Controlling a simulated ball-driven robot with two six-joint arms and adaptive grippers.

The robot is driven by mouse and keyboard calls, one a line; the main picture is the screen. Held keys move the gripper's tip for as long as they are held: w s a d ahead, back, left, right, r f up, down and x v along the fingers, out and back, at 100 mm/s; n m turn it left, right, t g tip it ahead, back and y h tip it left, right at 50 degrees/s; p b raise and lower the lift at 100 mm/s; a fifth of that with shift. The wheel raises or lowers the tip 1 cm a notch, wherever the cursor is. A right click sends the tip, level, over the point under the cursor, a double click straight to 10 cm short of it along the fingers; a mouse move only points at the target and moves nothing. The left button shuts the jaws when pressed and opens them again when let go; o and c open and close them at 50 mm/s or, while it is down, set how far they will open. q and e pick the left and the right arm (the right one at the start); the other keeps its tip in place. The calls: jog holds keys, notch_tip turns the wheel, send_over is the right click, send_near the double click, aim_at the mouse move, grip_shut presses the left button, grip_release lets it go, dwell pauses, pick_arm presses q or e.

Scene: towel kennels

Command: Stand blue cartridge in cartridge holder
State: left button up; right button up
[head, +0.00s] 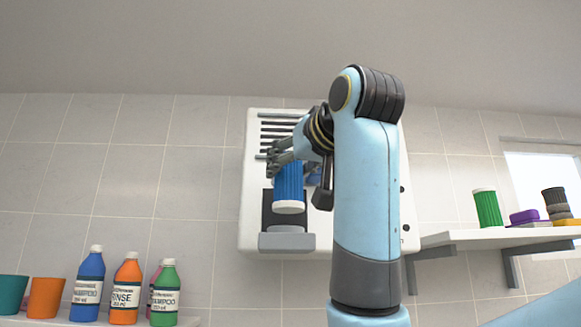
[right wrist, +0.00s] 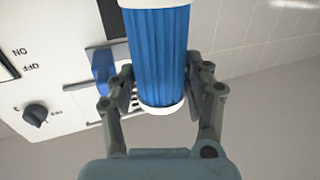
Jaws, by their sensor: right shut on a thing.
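The blue cartridge (head: 288,186) is ribbed with white end caps. It is upright in the head view, in front of the white wall unit. My right gripper (head: 277,158) is shut on its upper part. In the right wrist view the blue cartridge (right wrist: 158,55) sits between the fingers of my right gripper (right wrist: 160,88). Below it in the head view is a grey ledge (head: 287,242) with a dark back plate, which looks like the cartridge holder. The cartridge's lower end appears above the ledge; depth between them is hard to tell. My left gripper is not in view.
The white wall unit (head: 254,190) has vent slots, and a knob (right wrist: 36,114) shows in the wrist view. A shelf (head: 460,241) at right holds a green cartridge (head: 487,208) and stacked items. Bottles, including an orange one (head: 126,290), and cups stand lower left.

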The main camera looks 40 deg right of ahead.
jog(key=shift+w+d+f+b, duration=0.2)
jog(key=shift+w+d+b, duration=0.45)
jog(key=shift+w, duration=0.55)
jog(key=shift+w+d+f+b, duration=0.15)
jog(key=shift+w+d+b, duration=0.2)
jog(key=shift+w+d, duration=0.65)
jog(key=shift+w+d+f+b, duration=0.2)
jog(key=shift+w+d+b, duration=0.35)
jog(key=shift+w, duration=0.8)
jog(key=shift+w+d+f, duration=0.1)
jog(key=shift+w+f, duration=0.05)
jog(key=shift+f, duration=0.05)
jog(key=shift+f+b, duration=0.5)
jog(key=shift+f, duration=0.2)
jog(key=o, duration=1.3)
jog(key=v, duration=1.2)
